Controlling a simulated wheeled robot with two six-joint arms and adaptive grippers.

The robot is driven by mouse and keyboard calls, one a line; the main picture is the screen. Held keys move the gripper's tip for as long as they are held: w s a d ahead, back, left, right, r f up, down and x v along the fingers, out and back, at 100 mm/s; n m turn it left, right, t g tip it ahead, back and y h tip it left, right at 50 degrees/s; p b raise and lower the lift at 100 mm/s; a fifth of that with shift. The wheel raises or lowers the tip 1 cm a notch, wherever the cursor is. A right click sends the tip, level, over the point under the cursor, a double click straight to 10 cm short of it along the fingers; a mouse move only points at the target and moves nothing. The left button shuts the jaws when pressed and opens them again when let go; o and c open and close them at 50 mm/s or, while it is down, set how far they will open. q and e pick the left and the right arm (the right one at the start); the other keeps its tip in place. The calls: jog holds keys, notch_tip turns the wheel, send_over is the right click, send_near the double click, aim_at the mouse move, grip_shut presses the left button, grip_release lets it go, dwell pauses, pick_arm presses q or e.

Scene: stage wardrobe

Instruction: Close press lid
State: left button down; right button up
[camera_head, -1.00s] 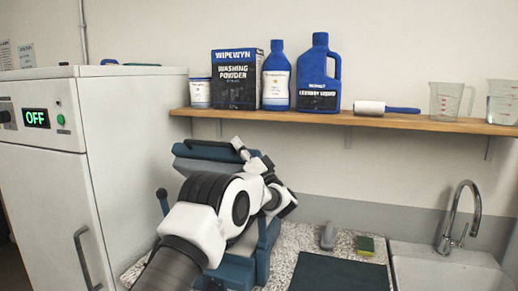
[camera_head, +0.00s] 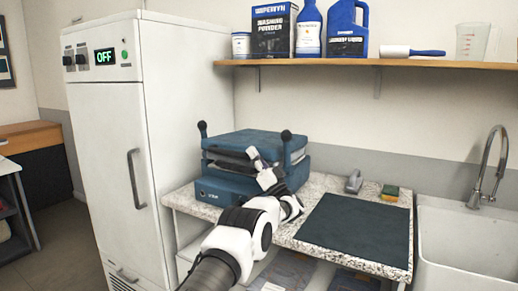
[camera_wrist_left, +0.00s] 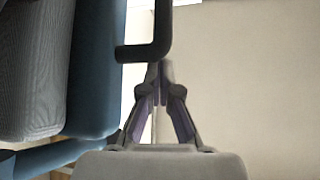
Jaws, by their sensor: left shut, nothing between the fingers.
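The blue press (camera_head: 217,193) stands on the speckled counter beside the tall white cabinet. Its lid (camera_head: 245,140) is lowered over the base, lying roughly level, with grey padding showing between the two. Whether it is fully down I cannot tell. My left gripper (camera_head: 255,158) is at the front of the press, partly covering it. In the left wrist view the gripper (camera_wrist_left: 158,72) is shut and empty, its tips close to a black handle (camera_wrist_left: 152,42) on the press. Whether they touch it is unclear. My right gripper is not seen.
The white cabinet (camera_head: 180,120) stands left of the press. A dark mat (camera_head: 355,229) lies flat on the counter to the right, with a sponge (camera_head: 390,192) behind it. A white sink (camera_head: 465,240) is at far right. A wooden shelf (camera_head: 400,64) with bottles runs above.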

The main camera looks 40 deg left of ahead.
pick_arm(q)
notch_tip(320, 180, down, 4)
jog(key=shift+s+d+b, duration=0.1)
jog(key=shift+d+b, duration=0.05)
jog(key=shift+b, duration=0.65)
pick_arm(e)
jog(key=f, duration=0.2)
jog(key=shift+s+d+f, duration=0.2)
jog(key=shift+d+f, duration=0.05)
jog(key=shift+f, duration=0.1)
pick_arm(q)
jog(key=shift+f, duration=0.1)
jog(key=d, duration=1.3)
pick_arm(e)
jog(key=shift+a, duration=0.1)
pick_arm(q)
jog(key=shift+s, duration=0.1)
jog(key=shift+f, duration=0.1)
